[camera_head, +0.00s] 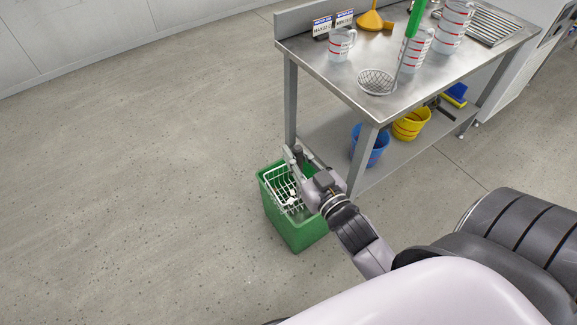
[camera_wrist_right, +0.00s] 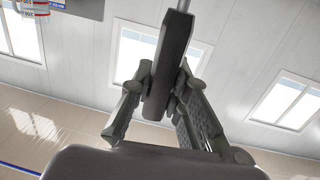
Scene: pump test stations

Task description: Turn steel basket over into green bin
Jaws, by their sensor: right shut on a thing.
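The green bin (camera_head: 297,232) stands on the floor beside the table's front left leg. The steel basket (camera_head: 276,178), a pale wire mesh, is at the bin's mouth, over or partly inside it; its exact tilt is hard to tell. Small white pieces (camera_head: 291,198) show at the basket and bin opening; I cannot tell which holds them. My right gripper (camera_head: 296,157) is at the bin's far rim. In the right wrist view my right gripper (camera_wrist_right: 166,95) is shut on a dark handle (camera_wrist_right: 173,60) with a thin metal rod, apparently the basket's. My left gripper is not in view.
Floor left of the bin is clear.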

